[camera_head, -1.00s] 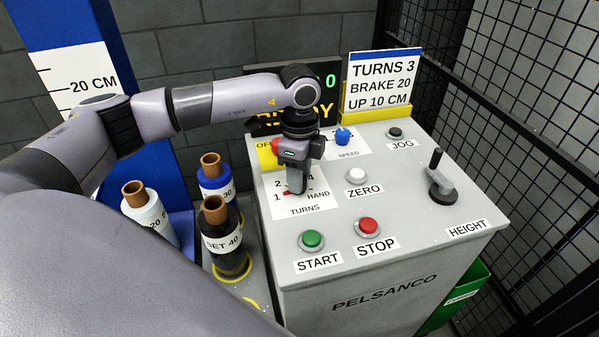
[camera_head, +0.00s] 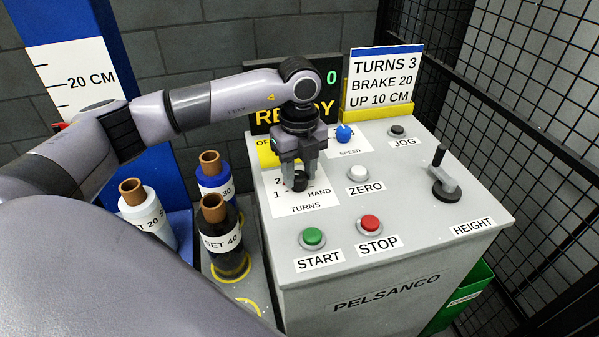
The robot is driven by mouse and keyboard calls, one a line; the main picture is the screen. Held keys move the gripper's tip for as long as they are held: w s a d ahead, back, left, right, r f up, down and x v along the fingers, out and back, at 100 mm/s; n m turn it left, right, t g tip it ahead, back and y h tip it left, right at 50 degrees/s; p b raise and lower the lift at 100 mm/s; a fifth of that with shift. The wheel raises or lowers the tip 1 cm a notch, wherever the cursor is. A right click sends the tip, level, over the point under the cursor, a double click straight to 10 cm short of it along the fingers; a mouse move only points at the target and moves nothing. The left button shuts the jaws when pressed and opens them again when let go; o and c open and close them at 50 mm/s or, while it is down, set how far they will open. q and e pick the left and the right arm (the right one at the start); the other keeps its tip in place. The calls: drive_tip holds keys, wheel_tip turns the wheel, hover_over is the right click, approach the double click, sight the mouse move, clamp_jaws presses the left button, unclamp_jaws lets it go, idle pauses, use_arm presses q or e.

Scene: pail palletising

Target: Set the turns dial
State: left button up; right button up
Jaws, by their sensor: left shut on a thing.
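The turns dial (camera_head: 299,184) is a small black knob on a white plate (camera_head: 318,200) marked TURNS, with 1, 2 and HAND readable beside it. My left gripper (camera_head: 298,176) points down over the plate, its two fingers on either side of the knob and shut on it. The fingers hide the dial's pointer and the upper numbers, so I cannot tell its setting. A card (camera_head: 383,77) behind the panel reads TURNS 3, BRAKE 20, UP 10 CM. My right gripper is not in view.
The panel also carries a green START button (camera_head: 312,237), a red STOP button (camera_head: 370,224), a white ZERO button (camera_head: 358,173), a blue speed knob (camera_head: 344,134) and a HEIGHT lever (camera_head: 444,180). Bottles (camera_head: 222,232) stand left of it. Black mesh fencing (camera_head: 540,130) bounds the right.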

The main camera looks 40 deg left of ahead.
sight(298, 176)
use_arm(q)
drive_tip(key=m+b, duration=0.1)
drive_tip(key=m, duration=0.4)
drive_tip(key=shift+m, duration=0.3)
drive_tip(key=m+b, duration=0.1)
drive_tip(key=m, duration=0.4)
drive_tip(key=shift+a+r+m+b, duration=0.1)
drive_tip(key=shift+m+b, duration=0.2)
drive_tip(key=o, duration=1)
drive_tip(key=shift+s, duration=0.1)
drive_tip(key=shift+o, duration=0.2)
wheel_tip(298, 176, up, 7)
drive_tip(key=shift+r, duration=0.1)
